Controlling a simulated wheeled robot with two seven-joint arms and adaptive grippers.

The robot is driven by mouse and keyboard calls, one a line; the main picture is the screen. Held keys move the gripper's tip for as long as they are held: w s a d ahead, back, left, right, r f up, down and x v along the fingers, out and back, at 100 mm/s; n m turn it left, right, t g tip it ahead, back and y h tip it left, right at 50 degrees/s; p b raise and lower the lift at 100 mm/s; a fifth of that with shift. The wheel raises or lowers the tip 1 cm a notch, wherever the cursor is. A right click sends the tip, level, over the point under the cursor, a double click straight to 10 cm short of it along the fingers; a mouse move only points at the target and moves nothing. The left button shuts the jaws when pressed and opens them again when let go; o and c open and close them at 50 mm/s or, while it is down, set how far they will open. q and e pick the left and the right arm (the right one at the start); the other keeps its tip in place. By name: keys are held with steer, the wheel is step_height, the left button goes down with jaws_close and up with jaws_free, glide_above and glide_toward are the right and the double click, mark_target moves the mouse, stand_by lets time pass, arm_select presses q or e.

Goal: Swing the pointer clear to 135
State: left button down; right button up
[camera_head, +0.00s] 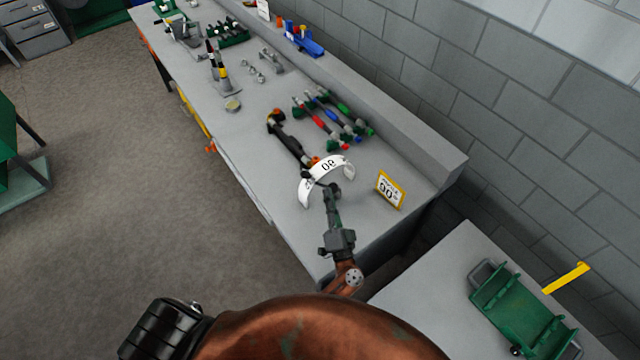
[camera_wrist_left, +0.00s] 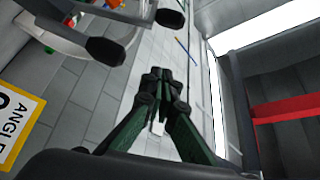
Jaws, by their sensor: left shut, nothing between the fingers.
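A white curved dial band (camera_head: 328,166) stands on the bench, with an upside-down number that looks like 90. A dark bar (camera_head: 290,145) with orange at both ends runs from the back left to the band; it may be the pointer or a tool handle. My left gripper (camera_head: 324,187) is at the near side of the band, its green fingers shut and empty. The shut fingers (camera_wrist_left: 160,82) also show in the left wrist view. Two black rounded ends (camera_wrist_left: 105,50) on a grey part lie up and left of them there. Contact with the pointer cannot be told. My right gripper is out of view.
A yellow-edged angle card reading 90 (camera_head: 390,190) stands right of the dial. Several coloured-handled tools (camera_head: 330,115) lie behind it. A brick wall (camera_head: 460,80) borders the bench. A green cradle (camera_head: 525,310) sits on a separate table at the lower right.

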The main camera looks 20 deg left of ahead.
arm_select(q)
step_height(320, 180, up, 3)
glide_above(313, 182)
steer(key=w+d, duration=0.2)
steer(key=w, duration=0.1)
steer(key=s+f, duration=0.1)
steer(key=s+a+f, duration=0.1)
steer(key=shift+s+a+f, duration=0.1)
steer(key=shift+s+a, duration=0.2)
steer(key=shift+s+a+f, duration=0.15)
steer(key=shift+f, duration=0.1)
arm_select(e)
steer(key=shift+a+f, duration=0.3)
